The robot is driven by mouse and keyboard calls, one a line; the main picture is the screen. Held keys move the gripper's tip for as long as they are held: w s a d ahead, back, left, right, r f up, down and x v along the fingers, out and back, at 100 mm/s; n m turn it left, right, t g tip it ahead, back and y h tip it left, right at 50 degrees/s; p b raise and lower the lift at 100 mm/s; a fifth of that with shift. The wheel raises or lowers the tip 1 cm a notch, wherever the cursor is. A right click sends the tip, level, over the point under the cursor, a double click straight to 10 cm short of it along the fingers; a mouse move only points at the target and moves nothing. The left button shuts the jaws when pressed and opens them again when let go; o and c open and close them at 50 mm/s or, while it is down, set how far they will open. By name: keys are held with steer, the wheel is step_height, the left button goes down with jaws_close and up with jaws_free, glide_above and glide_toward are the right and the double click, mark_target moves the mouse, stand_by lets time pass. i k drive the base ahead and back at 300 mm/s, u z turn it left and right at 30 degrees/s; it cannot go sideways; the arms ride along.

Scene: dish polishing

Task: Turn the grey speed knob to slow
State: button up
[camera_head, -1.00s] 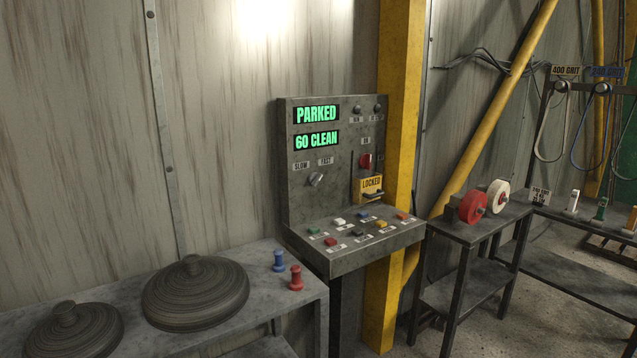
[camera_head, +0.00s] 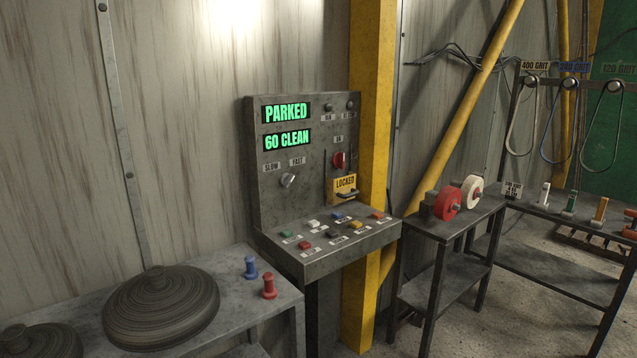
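The grey speed knob (camera_head: 288,180) is on the upright face of the grey control panel (camera_head: 256,215), below the two green displays. The labels SLOW (camera_head: 271,167) and FAST (camera_head: 297,161) sit just above it, SLOW on the left and FAST on the right. The knob appears slanted up toward the right, toward FAST, but it is too small to be sure. The displays read PARKED (camera_head: 286,113) and 60 CLEAN (camera_head: 287,139). My gripper is not in view.
A red switch (camera_head: 338,160) and yellow LOCKED tag (camera_head: 345,184) are right of the knob. Several coloured buttons cover the sloped shelf below. A bench with dark ridged discs (camera_head: 162,308) and blue and red pegs (camera_head: 269,286) stands left.

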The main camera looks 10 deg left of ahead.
mark_target(285, 179)
steer(key=z, duration=0.6)
steer(key=k, duration=1.3)
steer(key=u, duration=1.15)
steer(key=i, duration=1)
steer(key=z, duration=0.1)
